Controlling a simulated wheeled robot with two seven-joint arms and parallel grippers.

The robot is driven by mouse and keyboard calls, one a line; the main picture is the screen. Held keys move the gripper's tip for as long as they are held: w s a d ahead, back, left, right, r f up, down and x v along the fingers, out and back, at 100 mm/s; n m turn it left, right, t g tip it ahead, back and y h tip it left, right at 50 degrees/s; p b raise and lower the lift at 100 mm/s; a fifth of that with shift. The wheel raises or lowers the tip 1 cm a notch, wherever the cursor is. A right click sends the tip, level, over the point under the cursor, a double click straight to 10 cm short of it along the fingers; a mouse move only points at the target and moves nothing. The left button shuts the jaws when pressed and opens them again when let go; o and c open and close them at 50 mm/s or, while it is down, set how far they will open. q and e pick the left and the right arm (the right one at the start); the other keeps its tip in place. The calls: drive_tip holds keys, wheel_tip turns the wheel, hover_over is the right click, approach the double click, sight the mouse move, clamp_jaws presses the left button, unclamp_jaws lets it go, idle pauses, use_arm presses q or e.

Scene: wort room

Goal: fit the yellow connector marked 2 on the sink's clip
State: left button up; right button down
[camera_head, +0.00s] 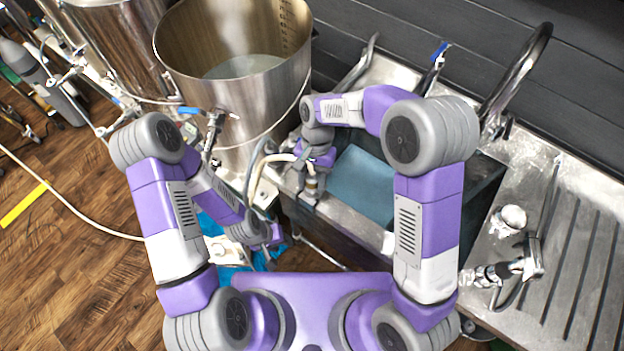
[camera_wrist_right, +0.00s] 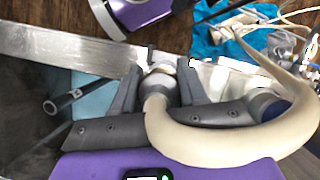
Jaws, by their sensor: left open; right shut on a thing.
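My right gripper (camera_head: 311,194) is at the front left rim of the sink (camera_head: 355,222), shut on a hose connector (camera_head: 311,182) with a small yellowish part. A thick cream hose (camera_wrist_right: 225,140) curves from the connector to the right. The number on it cannot be read. The sink's clip cannot be made out; the fingers may cover it. My left gripper (camera_head: 270,238) is open and lower, left of the sink, apart from the connector.
A large steel pot (camera_head: 235,85) with a tap stands behind left. Taps (camera_head: 515,90) and a ribbed drainboard (camera_head: 585,255) are at the right. Blue cloth and hoses (camera_wrist_right: 240,35) lie near the left gripper.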

drive_tip(key=shift+f+b, duration=0.7)
drive_tip(key=shift+f, duration=0.5)
drive_tip(key=c, duration=0.5)
unclamp_jaws()
drive_tip(key=p+v, duration=0.1)
drive_tip(key=v, duration=0.6)
drive_tip(key=shift+w+r+p, duration=0.15)
drive_tip(key=shift+r+p, duration=0.1)
drive_tip(key=shift+p, duration=0.1)
